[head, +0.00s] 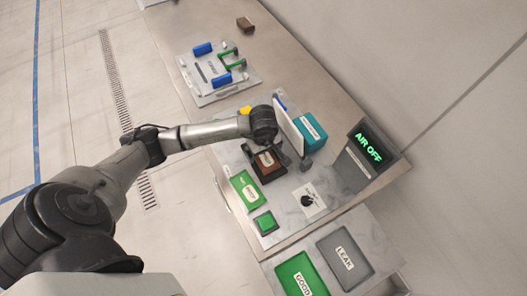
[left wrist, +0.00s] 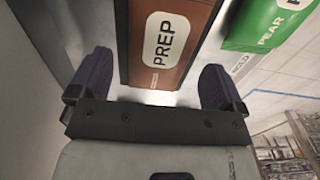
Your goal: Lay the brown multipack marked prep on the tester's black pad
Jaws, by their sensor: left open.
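The brown multipack (head: 272,172) lies at the middle of the grey work plate, with black showing around and under it. That black appears to be the tester's pad (head: 262,178), largely covered. In the left wrist view the brown multipack (left wrist: 171,45) shows its white PREP label. My left gripper (left wrist: 155,84) is open, its two dark fingers apart with the near end of the pack between them and gaps at both sides. In the head view my left wrist hides part of the gripper (head: 266,151) above the pack. My right gripper is not seen.
A green pack (head: 246,189) lies beside the pad and a teal box (head: 309,131) stands behind it. An upright white panel (head: 288,126) is close to my wrist. The display (head: 367,147) reads AIR OFF. GOOD (head: 301,273) and LEAK (head: 344,261) trays lie at the front.

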